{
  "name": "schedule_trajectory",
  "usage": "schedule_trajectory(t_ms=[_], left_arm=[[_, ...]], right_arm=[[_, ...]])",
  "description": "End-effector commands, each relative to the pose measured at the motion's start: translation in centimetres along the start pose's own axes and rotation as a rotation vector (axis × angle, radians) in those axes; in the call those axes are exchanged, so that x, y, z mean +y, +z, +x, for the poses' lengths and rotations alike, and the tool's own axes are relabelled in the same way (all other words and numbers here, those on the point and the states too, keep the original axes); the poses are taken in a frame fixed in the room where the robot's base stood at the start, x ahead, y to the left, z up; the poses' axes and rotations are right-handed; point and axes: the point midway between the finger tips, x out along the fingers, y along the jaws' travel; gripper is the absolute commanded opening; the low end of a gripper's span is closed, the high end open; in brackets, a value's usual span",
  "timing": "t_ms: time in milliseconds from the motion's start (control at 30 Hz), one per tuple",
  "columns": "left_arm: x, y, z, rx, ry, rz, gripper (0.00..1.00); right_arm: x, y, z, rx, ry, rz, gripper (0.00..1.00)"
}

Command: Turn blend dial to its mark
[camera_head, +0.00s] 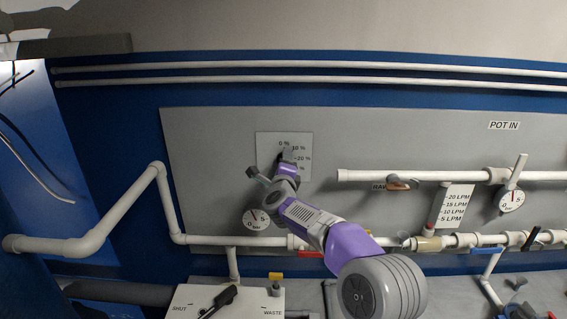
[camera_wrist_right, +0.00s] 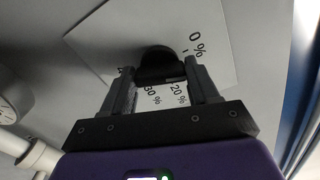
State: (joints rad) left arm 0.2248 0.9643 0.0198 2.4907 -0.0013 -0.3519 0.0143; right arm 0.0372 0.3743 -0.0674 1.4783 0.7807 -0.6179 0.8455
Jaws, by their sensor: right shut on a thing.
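The blend dial is a black knob (camera_wrist_right: 160,66) on a white card (camera_head: 268,143) fixed to the grey panel. The card carries 0 %, 10 %, 20 % and a partly covered lower label in the head view; 0 %, 20 % and 30 % show in the wrist view. My right gripper (camera_head: 287,157) reaches the card from below right and is shut on the knob, one finger on each side. In the wrist view its fingers (camera_wrist_right: 160,76) cover part of the scale. I cannot tell which mark the knob points to. My left gripper is not in view.
A round gauge (camera_head: 256,219) sits just below the card, near my right arm. White pipes (camera_head: 210,240) run below, with a raw-water line (camera_head: 440,175) to the right. A black lever (camera_head: 220,301) sits on the SHUT/WASTE plate (camera_head: 195,293). The panel left of the card is clear.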

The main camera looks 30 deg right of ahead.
Motion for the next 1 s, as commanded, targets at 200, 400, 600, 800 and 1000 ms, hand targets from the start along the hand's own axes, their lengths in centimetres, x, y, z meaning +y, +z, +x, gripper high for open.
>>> schedule_trajectory(t_ms=[200,400,600,800,1000], left_arm=[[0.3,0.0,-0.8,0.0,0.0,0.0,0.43],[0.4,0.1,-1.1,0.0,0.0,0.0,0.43],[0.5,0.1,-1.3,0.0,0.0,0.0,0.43],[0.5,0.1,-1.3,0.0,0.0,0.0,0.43],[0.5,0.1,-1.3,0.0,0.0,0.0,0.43]], right_arm=[[0.0,0.1,0.0,-0.001,0.002,-0.161,0.29],[0.1,0.1,0.0,-0.001,0.002,-0.259,0.29],[0.1,0.0,0.0,0.0,0.001,-0.311,0.29],[0.1,0.0,0.0,0.0,0.001,-0.327,0.29],[0.1,0.0,0.0,0.0,0.001,-0.329,0.29]])
